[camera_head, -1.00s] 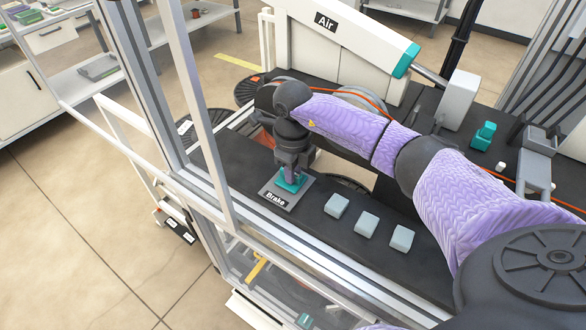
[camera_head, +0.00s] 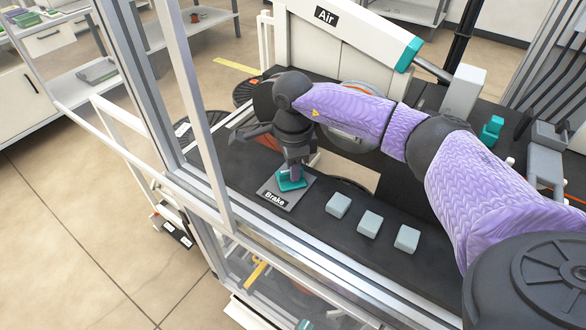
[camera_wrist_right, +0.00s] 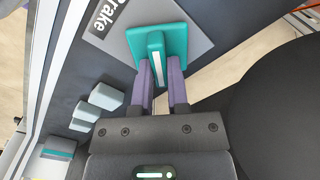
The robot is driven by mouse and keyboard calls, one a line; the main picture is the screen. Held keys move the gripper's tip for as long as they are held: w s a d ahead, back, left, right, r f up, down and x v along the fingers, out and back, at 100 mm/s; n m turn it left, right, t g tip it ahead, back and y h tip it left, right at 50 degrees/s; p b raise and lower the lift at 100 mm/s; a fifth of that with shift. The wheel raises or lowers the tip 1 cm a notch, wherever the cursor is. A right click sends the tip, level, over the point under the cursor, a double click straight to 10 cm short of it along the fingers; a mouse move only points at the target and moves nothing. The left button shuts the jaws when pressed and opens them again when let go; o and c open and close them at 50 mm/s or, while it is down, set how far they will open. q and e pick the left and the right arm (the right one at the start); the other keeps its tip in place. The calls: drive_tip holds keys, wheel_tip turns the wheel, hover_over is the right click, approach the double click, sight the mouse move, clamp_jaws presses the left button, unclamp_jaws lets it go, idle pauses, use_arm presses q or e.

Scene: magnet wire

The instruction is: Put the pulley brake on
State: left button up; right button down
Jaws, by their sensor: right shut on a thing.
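The pulley brake is a teal handle on a square teal base (camera_head: 291,184), on a grey plate (camera_head: 277,199) with a black "Brake" label. My right gripper (camera_head: 294,172) points down at it from above and is shut on the teal handle. In the right wrist view, the purple fingers (camera_wrist_right: 160,72) lie on either side of the upright teal handle (camera_wrist_right: 155,46), which has a white stripe. The teal base (camera_wrist_right: 172,40) sits askew to the plate (camera_wrist_right: 203,44) there. My left gripper is not in view.
Three pale grey blocks (camera_head: 338,205), (camera_head: 370,223), (camera_head: 407,238) stand in a row right of the plate on the dark bench (camera_head: 330,228). A metal frame post (camera_head: 200,120) rises at the left. A white "Air" panel (camera_head: 335,45) stands behind my arm.

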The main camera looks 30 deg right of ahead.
drive_tip(key=n+b, duration=0.1)
drive_tip(key=n, duration=0.3)
drive_tip(key=shift+w, duration=0.15)
drive_tip(key=shift+n+b, duration=0.4)
drive_tip(key=shift+n, duration=1.8)
drive_tip(key=c, duration=0.6)
unclamp_jaws()
wheel_tip(320, 180, up, 10)
drive_tip(key=shift+f+p, duration=0.1)
drive_tip(key=shift+p, duration=0.8)
